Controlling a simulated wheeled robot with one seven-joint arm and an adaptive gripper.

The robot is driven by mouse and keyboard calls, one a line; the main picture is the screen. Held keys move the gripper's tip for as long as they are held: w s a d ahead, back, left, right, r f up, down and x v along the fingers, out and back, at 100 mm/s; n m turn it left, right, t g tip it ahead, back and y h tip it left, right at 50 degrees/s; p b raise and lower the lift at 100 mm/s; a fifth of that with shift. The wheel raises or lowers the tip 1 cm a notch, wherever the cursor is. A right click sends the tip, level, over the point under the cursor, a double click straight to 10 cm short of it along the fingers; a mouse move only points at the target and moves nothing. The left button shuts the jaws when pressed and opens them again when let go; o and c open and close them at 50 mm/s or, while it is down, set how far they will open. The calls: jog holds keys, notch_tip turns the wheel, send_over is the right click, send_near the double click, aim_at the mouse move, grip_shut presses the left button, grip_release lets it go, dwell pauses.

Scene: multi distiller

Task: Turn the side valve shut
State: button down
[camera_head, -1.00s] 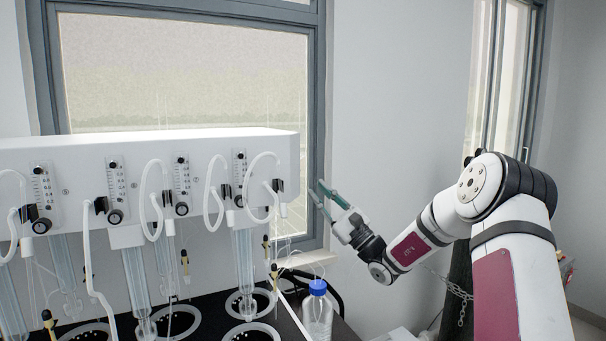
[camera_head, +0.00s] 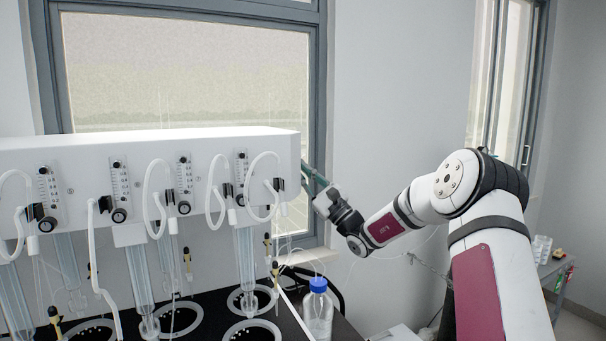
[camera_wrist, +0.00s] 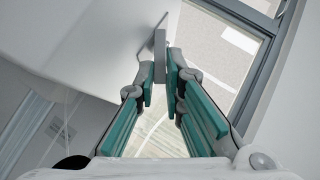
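The side valve (camera_wrist: 160,55) shows in the wrist view as a flat grey handle on the side of the white distiller housing (camera_wrist: 90,35). My gripper (camera_wrist: 160,72) has its green-padded fingertips on both sides of the handle, with little or no gap, and looks shut on it. In the head view my gripper (camera_head: 306,168) reaches the right end of the housing (camera_head: 150,150). The valve is hidden there behind the housing's end.
A clear bottle with a blue cap (camera_head: 318,286) stands below my gripper on the dark bench. Glass tubes, hoses and flow meters (camera_head: 120,185) line the housing front. The window frame (camera_head: 318,110) is close behind my gripper. The wall to the right is clear.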

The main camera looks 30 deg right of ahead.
jog(key=shift+a+f+m+t+h+p, duration=0.15)
jog(key=shift+m+t+h+p, duration=0.15)
jog(key=shift+m, duration=0.3)
jog(key=shift+a+f+m+t+h+p, duration=0.15)
jog(key=shift+m+t+h, duration=0.25)
jog(key=shift+m, duration=0.2)
jog(key=shift+r, duration=0.1)
jog(key=c, duration=2)
grip_release()
jog(key=shift+o, duration=0.2)
jog(key=shift+d, duration=0.1)
jog(key=v, duration=1.2)
